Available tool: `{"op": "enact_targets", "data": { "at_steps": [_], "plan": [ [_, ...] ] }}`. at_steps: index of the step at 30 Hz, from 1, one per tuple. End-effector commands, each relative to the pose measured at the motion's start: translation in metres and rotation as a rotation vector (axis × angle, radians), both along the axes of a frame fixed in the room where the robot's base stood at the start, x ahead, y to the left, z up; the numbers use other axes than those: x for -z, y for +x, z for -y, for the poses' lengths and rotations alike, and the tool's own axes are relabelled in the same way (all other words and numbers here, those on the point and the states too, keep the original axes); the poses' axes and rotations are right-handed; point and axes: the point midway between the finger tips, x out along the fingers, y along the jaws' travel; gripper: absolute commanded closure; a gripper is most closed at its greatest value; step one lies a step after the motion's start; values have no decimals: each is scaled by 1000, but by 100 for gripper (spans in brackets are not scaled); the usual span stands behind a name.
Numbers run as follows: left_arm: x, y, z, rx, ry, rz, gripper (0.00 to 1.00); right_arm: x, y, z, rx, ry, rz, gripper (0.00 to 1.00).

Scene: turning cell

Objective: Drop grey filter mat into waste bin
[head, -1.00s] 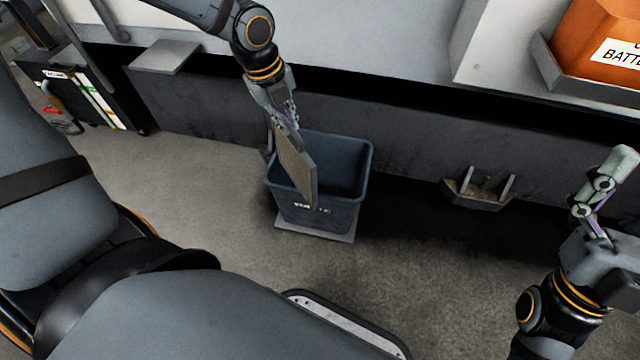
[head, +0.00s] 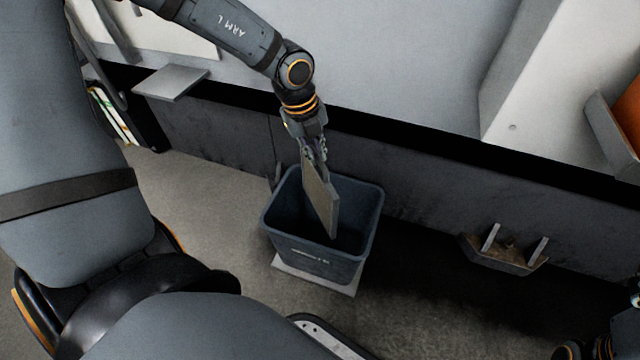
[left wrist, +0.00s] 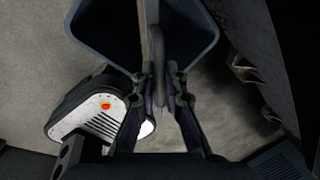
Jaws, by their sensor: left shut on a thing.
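The grey filter mat (head: 321,202) is a thin flat slab, held steeply tilted, nearly on edge. My left gripper (head: 314,160) is shut on its upper end. The waste bin (head: 318,260) is a dark blue-grey open tub on the floor. In the head view the mat overlaps the bin's opening, its lower end appearing inside the rim. In the left wrist view the mat (left wrist: 157,38) shows edge-on between the fingers, over the bin (left wrist: 205,32). Only a sliver of my right gripper (head: 634,288) shows at the right edge; its fingers are cut off.
The bin stands on a pale plate (head: 315,281). A dark machine base runs behind it, with a small grey shelf (head: 170,83) at the upper left. A low bracket with two prongs (head: 505,250) is to the right. An orange box (head: 628,120) is partly visible at the right edge.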

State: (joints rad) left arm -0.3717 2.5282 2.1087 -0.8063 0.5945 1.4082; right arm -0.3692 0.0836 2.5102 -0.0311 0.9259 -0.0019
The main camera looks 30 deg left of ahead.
Motion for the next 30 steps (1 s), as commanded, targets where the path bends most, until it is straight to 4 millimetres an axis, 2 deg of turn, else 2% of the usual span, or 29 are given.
{"op": "enact_targets", "data": {
  "at_steps": [1,4,12,13,18,19,27,30],
  "plan": [
    [11,0,0,0,1,-2,100,7,0,0,3,1,0,0],
    [20,0,0,-1,0,-1,100,11,0,0,6,1,1,0],
    [21,0,0,-1,0,0,100,11,1,0,8,1,0,0],
    [21,0,0,-1,0,0,88,11,1,0,8,1,0,0],
    [21,0,0,-1,0,0,65,11,1,0,8,1,0,0],
    [21,0,0,-1,0,0,63,11,1,0,8,1,0,0],
    [21,0,0,-1,0,0,63,11,1,0,7,-2,-1,0],
    [13,-1,-1,-1,-1,2,63,11,1,-1,7,-2,-1,0]
  ]
}}
